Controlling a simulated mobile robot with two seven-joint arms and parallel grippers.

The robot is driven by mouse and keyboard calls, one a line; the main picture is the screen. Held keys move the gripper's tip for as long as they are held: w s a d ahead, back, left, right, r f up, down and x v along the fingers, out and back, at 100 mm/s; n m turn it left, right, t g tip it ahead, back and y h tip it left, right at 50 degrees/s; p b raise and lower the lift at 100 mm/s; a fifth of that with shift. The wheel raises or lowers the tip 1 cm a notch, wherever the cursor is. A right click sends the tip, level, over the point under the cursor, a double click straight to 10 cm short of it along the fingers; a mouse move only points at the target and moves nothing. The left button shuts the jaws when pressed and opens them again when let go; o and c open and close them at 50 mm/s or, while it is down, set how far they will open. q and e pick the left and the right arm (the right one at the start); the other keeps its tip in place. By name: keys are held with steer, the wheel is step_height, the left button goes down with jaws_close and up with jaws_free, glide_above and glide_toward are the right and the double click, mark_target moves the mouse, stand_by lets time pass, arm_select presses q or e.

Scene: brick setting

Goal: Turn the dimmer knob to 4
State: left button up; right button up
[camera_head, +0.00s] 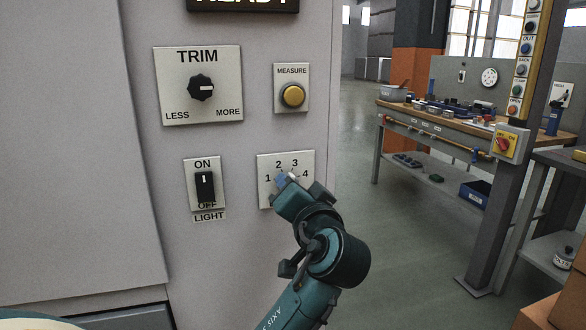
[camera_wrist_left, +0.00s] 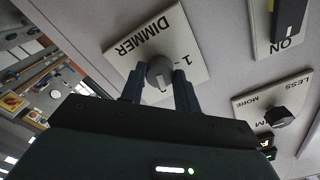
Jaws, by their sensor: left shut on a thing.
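The dimmer plate (camera_head: 267,161) is a pale square on the grey cabinet panel, marked 1, 2, 3 and 4. In the left wrist view the plate (camera_wrist_left: 195,40) shows the word DIMMER and a 1. The round grey dimmer knob (camera_wrist_left: 159,71) has a pale line on its face; which number it points to I cannot tell. My left gripper (camera_wrist_left: 160,88) is shut on the knob, a blue finger on each side. In the head view my left gripper (camera_head: 285,181) covers most of the knob and the plate's lower part. My right gripper is not in view.
Nearby on the panel are a black TRIM knob (camera_head: 201,88), a yellow MEASURE button (camera_head: 292,95) and a black LIGHT switch (camera_head: 205,186). A post with several buttons (camera_head: 525,60) and a workbench (camera_head: 440,120) stand to the right. The floor between is clear.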

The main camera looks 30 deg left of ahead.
arm_select(q)
steer(key=m+p, duration=1.2)
steer(key=p, duration=0.5)
steer(key=shift+m, duration=0.3)
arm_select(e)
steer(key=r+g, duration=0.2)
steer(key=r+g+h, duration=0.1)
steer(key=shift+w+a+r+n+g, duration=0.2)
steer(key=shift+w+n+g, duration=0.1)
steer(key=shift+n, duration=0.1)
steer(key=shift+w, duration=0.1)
arm_select(q)
steer(key=o, duration=0.8)
steer(key=shift+o, duration=0.8)
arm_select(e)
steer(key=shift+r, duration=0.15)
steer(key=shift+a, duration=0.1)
